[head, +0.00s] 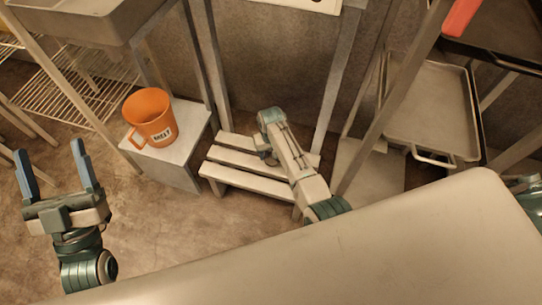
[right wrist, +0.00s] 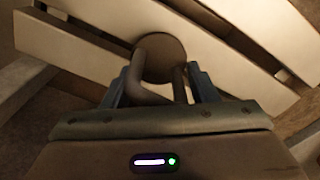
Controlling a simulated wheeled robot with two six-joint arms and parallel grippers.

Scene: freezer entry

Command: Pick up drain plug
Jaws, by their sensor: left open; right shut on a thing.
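The drain plug (right wrist: 161,58) shows in the right wrist view as a dark round disc with a bent loop handle. My right gripper (right wrist: 155,85) is shut on the handle, one finger on each side. The disc is just beyond the fingertips, over the pale slats of the low slatted bench (right wrist: 75,45); I cannot tell whether it touches them. In the head view my right gripper (head: 267,152) reaches down at the bench and mostly hides the plug. My left gripper (head: 52,168) is open and empty at the far left, above the floor.
An orange mug (head: 149,112) stands on a low grey box (head: 176,163) left of the bench. A wire rack (head: 75,85) and a raised basin (head: 85,22) are at the left. A metal tray (head: 432,105) is at the right. A large pale surface (head: 350,250) fills the foreground.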

